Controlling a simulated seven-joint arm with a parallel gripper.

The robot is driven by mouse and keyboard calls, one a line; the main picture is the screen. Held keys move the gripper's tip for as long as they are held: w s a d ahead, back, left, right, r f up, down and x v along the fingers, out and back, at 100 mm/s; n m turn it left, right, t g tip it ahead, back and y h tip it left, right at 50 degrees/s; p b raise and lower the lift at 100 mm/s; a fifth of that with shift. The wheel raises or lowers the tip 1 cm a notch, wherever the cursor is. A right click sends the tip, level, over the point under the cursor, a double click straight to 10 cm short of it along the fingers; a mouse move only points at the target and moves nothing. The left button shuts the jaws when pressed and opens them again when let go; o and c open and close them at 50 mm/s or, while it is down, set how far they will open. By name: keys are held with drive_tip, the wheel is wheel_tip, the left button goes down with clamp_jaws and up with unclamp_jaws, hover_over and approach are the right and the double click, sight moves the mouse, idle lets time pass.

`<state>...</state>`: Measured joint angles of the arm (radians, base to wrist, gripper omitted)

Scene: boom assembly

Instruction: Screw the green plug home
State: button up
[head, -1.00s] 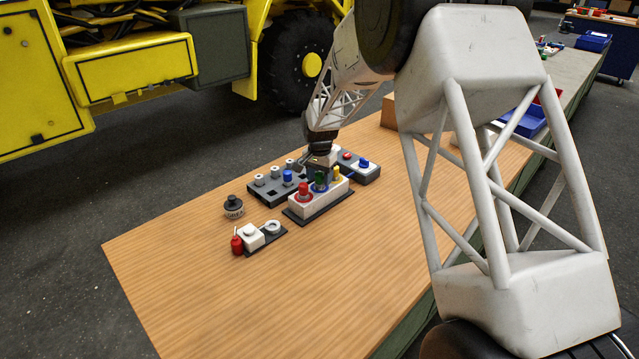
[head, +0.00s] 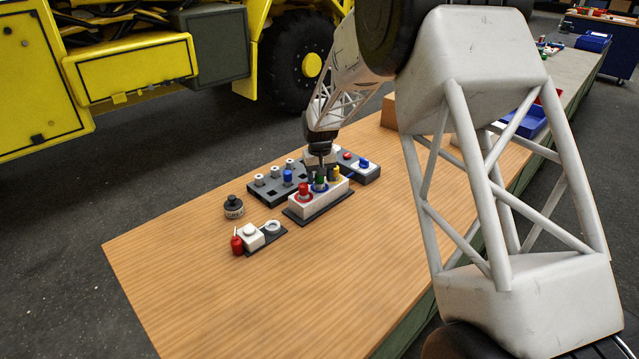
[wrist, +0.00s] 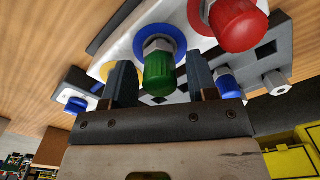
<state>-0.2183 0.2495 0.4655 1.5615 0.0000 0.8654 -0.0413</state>
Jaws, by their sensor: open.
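The green plug (wrist: 160,72) sits on a metal threaded stem in the blue-ringed port of the white block (head: 302,209). In the head view the green plug (head: 320,182) is small, between the red plug (head: 303,190) and the yellow plug (head: 336,172). My gripper (wrist: 160,80) is open, with one finger on each side of the green plug and a gap at each side. Some metal thread shows between the plug and the block. In the head view the fingers are too small to make out clearly.
A dark tray (head: 265,199) with grey and blue plugs lies behind the block. The front of the table is clear.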

idle(0.5)
drive_tip(key=c, duration=0.9)
drive_tip(key=shift+c, duration=0.2)
drive_tip(key=m, duration=0.8)
drive_tip(key=shift+m, duration=0.4)
drive_tip(key=shift+f+m, duration=0.1)
drive_tip(key=shift+m, duration=1.4)
